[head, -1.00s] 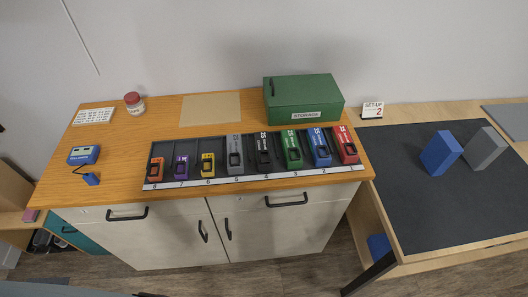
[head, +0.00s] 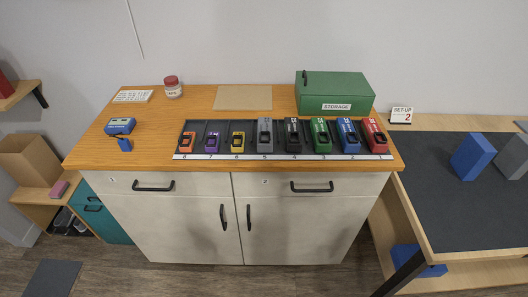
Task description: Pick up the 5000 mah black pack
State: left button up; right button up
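The black pack (head: 292,134) stands in the row of battery packs on the rack (head: 222,156) along the front of the wooden counter. It sits above the number 4 slot, between a grey pack (head: 265,135) on its left and a green pack (head: 319,135) on its right. Its capacity print is too small to read. Neither of my grippers shows in the head view.
Orange, purple and yellow packs fill the rack's left; blue and red its right. A green storage box (head: 335,93) stands behind. A blue tester (head: 121,126) and jar (head: 173,88) are at left. A dark-matted table (head: 440,200) adjoins on the right.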

aim_at(293, 139)
jog(key=u, duration=0.3)
jog(key=k, duration=0.75)
jog(key=u, duration=1.15)
jog(key=i, duration=1)
jog(key=z, duration=0.7)
jog(key=i, duration=0.75)
jog(key=z, duration=0.7)
